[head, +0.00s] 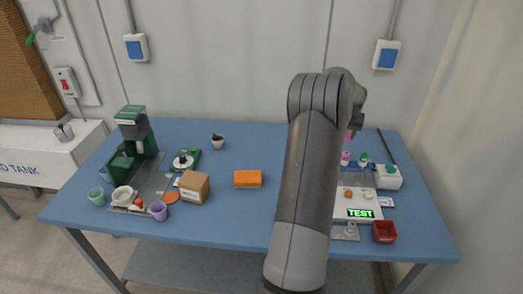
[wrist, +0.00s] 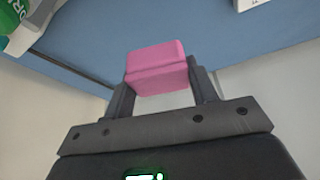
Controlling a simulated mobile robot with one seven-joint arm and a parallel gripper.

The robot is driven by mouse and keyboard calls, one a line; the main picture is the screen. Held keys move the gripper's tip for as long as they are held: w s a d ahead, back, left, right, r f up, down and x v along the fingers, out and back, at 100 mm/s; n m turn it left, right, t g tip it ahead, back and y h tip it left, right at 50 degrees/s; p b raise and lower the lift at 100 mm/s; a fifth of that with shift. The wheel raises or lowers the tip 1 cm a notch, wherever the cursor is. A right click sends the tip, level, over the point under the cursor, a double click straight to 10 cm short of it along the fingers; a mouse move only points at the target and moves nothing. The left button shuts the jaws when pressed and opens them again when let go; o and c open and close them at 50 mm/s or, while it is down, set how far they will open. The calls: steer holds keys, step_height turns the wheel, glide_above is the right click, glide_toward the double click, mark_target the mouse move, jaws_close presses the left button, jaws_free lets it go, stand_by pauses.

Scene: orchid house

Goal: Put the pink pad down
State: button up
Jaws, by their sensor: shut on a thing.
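The pink pad (wrist: 158,68) is a small block between the two fingers of my gripper (wrist: 162,88) in the wrist view. My gripper is shut on it, and blue table surface shows beyond it. In the head view only a sliver of the pink pad (head: 349,136) shows beside my arm, below my gripper (head: 355,122). My arm hides most of it there. The blue table (head: 235,215) lies below; I cannot tell the exact height of the pad over it.
An orange block (head: 248,179) lies mid-table, right of a cardboard box (head: 194,187). A green coffee machine (head: 133,140) and cups stand at left.

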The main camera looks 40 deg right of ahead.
steer(key=w+a+n, duration=0.3)
steer(key=w+a, duration=1.2)
steer(key=w, duration=0.1)
glide_above(260, 148)
steer(key=s, duration=0.1)
steer(key=shift+t+y, duration=0.3)
steer(key=shift+t, duration=0.1)
steer(key=f, duration=0.6)
steer(key=shift+s+a+f, duration=0.1)
steer(key=shift+a+f, duration=0.1)
steer(key=shift+a, duration=0.15)
steer(key=shift+w+a+f, duration=0.1)
steer(key=shift+w+f, duration=0.15)
steer(key=shift+f, duration=1.9)
steer(key=o, duration=1)
steer(key=shift+f, duration=0.15)
steer(key=shift+c, duration=0.2)
